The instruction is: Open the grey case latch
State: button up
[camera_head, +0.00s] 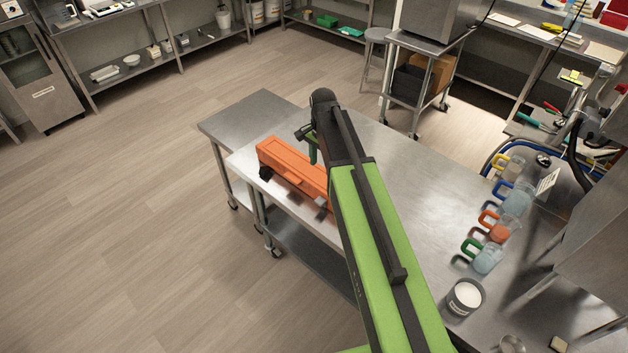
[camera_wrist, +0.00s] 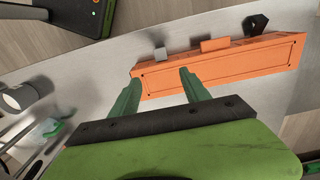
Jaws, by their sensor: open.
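An orange case (camera_head: 292,167) lies on the metal table, and it also shows in the wrist view (camera_wrist: 225,68). The grey latch (camera_head: 321,205) sits at the near right part of its front side, partly by my arm. In the wrist view the grey latch (camera_wrist: 161,54) shows beyond the case's edge. A black latch (camera_head: 265,173) is at the other end, with an orange handle (camera_wrist: 215,44) between them. My gripper (camera_wrist: 160,80) is open and empty; its green fingertips appear over the case's end nearest the grey latch. Contact with the case cannot be told.
The metal table (camera_head: 400,160) has bare surface right of my arm. Several jugs with coloured handles (camera_head: 497,226) and a white-filled container (camera_head: 465,296) stand at the right. A lower metal table (camera_head: 240,120) adjoins behind the case. The floor at left is clear.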

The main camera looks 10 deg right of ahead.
aim_at(320, 201)
jog(key=f+b, duration=1.7)
jog(key=shift+s+a+f+b, duration=0.1)
jog(key=shift+a+f+b, duration=0.1)
jog(key=shift+f+b, duration=0.15)
jog(key=shift+r, duration=0.1)
grip_shut()
